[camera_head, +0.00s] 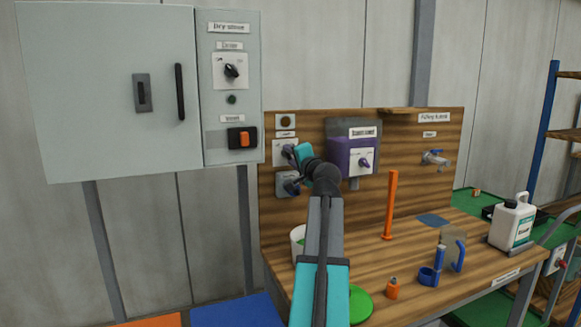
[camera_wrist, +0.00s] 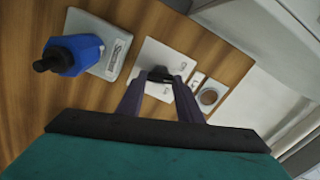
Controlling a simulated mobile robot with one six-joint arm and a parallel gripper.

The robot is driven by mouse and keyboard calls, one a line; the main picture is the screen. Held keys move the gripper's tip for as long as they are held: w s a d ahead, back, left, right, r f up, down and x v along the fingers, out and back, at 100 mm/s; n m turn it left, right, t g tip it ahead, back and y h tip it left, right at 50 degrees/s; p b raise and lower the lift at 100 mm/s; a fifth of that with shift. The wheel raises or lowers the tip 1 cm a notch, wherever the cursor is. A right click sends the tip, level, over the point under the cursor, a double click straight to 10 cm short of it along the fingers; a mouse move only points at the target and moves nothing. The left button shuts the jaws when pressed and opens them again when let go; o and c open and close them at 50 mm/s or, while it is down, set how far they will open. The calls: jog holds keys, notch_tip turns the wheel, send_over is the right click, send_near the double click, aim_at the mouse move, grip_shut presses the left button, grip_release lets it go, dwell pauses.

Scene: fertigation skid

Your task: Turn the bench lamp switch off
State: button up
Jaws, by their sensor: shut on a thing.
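The bench lamp switch is a white plate (camera_wrist: 153,56) with a small black lever (camera_wrist: 159,74) on the wooden back panel. In the wrist view my gripper (camera_wrist: 158,80) has one finger on each side of the lever and is shut on it. The marks on the plate are too blurred to tell the lever's setting. In the head view the switch plate (camera_head: 279,158) is partly hidden behind my teal gripper (camera_head: 289,151). A small label sits just above it, and a round brown indicator (camera_head: 286,121) is above that. The indicator also shows in the wrist view (camera_wrist: 208,97).
A blue-knobbed switch (camera_wrist: 74,54) is close beside the plate, below it in the head view. A purple box (camera_head: 346,160) with a dial is to the right. An orange upright bar (camera_head: 390,205) stands on the bench. A grey cabinet (camera_head: 110,90) is at left.

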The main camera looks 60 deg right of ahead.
jog(key=n+b, duration=0.3)
jog(key=b, duration=0.1)
jog(key=shift+f+n, duration=0.15)
jog(key=shift+n, duration=0.25)
jog(key=shift+r+n+b, duration=0.2)
jog(key=shift+n+b, duration=0.4)
jog(key=shift+n, duration=0.2)
jog(key=o, duration=1)
jog(key=shift+o, duration=0.4)
jog(key=v, duration=1.3)
jog(key=shift+s+a, duration=0.3)
